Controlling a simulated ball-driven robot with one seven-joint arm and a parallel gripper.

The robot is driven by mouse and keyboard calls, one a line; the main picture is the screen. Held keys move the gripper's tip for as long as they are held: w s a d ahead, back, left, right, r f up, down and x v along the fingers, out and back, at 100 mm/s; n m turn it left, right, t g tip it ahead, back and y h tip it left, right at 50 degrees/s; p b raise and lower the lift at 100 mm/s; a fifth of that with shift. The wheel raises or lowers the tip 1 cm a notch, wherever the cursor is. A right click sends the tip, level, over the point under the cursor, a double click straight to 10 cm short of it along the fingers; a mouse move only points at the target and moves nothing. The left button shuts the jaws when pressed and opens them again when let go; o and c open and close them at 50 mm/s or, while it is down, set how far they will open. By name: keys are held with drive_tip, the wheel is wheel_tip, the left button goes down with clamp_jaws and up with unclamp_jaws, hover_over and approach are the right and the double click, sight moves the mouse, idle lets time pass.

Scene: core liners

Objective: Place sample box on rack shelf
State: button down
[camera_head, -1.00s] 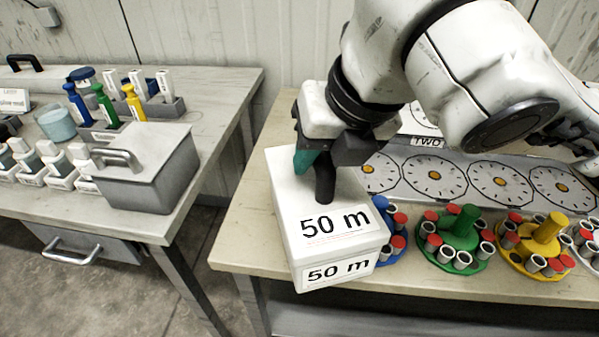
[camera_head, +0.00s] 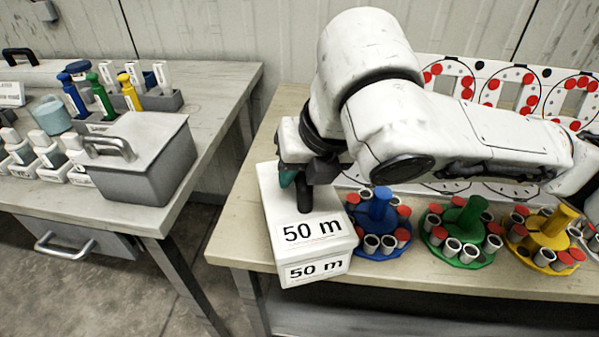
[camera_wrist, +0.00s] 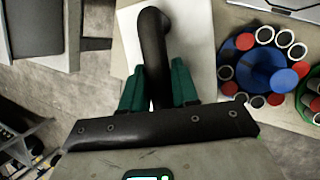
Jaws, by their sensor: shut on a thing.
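The white sample box (camera_head: 304,231) marked "50 m" is at the left front end of the right table, its front part reaching past the table edge. I cannot tell whether it rests on the table or hangs just above it. My gripper (camera_head: 300,190) is shut on the black handle on its lid. In the wrist view, the green fingers of my gripper (camera_wrist: 160,88) stand on both sides of the black handle (camera_wrist: 153,50), with the white lid (camera_wrist: 193,45) below. No rack shelf can be made out clearly.
Blue (camera_head: 377,226), green (camera_head: 462,233) and yellow (camera_head: 545,240) round holders with capped tubes stand right of the box. A marked panel (camera_head: 480,85) stands behind. The left table (camera_head: 60,205) carries a grey lidded box (camera_head: 150,165) and bottles. A floor gap separates the tables.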

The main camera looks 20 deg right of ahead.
drive_tip(key=c, duration=0.8)
unclamp_jaws()
drive_tip(key=shift+c, duration=0.2)
